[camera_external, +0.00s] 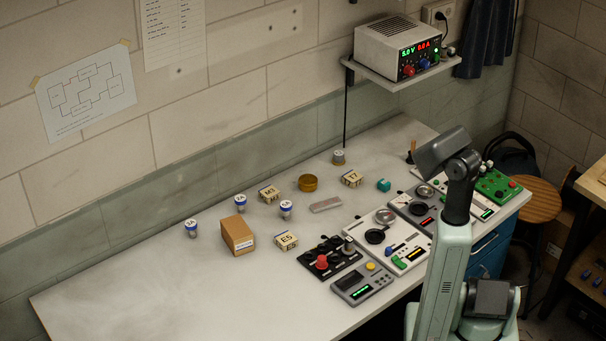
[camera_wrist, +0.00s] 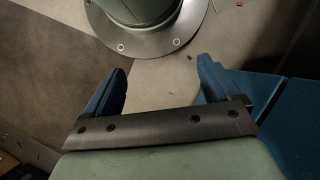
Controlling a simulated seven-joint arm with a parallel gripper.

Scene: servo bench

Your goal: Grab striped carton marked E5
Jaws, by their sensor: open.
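The carton marked E5 (camera_external: 286,241) is a small cream box with dark markings, sitting on the bench in the external view. It is right of a brown cardboard box (camera_external: 237,236) and left of a dark panel with a red knob. Two similar cartons stand farther back, one (camera_external: 269,193) near the middle and one (camera_external: 352,179) to the right. My gripper (camera_wrist: 164,66) shows in the wrist view with its two blue fingers apart and nothing between them. In the external view I cannot make out its fingers. The wrist view does not show the E5 carton.
Several blue-and-white capped jars (camera_external: 286,209) stand near the cartons. A brass-coloured dish (camera_external: 308,183), a grey block (camera_external: 326,204) and a teal piece (camera_external: 384,185) lie farther right. Instrument panels (camera_external: 362,284) line the front edge. The bench's left end (camera_external: 120,290) is clear.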

